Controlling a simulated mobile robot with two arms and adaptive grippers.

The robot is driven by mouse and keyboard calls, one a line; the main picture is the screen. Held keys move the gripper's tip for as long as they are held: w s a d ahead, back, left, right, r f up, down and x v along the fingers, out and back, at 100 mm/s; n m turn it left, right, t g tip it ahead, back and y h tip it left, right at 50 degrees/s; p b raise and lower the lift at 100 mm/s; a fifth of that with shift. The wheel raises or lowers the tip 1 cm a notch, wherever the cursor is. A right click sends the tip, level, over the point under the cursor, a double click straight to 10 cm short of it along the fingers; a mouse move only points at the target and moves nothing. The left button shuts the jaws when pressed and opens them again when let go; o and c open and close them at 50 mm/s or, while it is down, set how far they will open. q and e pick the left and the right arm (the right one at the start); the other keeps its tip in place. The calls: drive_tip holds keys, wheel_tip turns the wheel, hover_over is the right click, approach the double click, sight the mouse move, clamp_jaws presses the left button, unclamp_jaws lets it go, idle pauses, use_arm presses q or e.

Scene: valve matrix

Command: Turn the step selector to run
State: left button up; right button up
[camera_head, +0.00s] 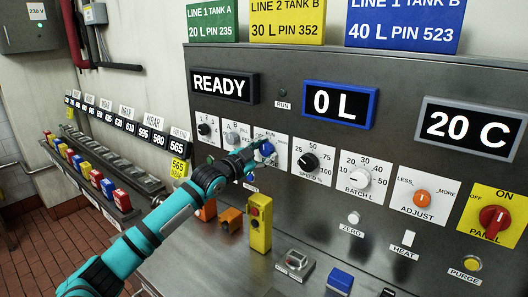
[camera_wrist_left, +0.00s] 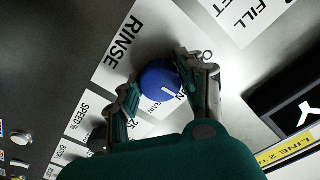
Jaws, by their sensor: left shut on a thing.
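The step selector is a blue round knob (camera_head: 266,148) on a white label plate on the steel panel. It also shows in the left wrist view (camera_wrist_left: 159,82), with a short white pointer mark on its face. The word RINSE stands beside it on the plate. Other lettering close to the knob is partly hidden by the fingers, and I cannot tell which setting the mark meets. My left gripper (camera_head: 257,153) is shut on the blue knob, one finger on each side in the left wrist view (camera_wrist_left: 163,85). My right gripper is not in view.
A black SPEED knob (camera_head: 308,162) sits just right of the selector, and a grey A/B knob (camera_head: 232,138) just left. A yellow box (camera_head: 259,222) stands on the ledge below. READY (camera_head: 224,86) and 0 L (camera_head: 339,104) displays are above.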

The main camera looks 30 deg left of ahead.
use_arm(q)
drive_tip(key=shift+m, duration=0.4)
drive_tip(key=o, duration=1.1)
drive_tip(key=shift+o, duration=0.2)
drive_tip(key=s, duration=1.2)
drive_tip(key=shift+a, duration=0.45)
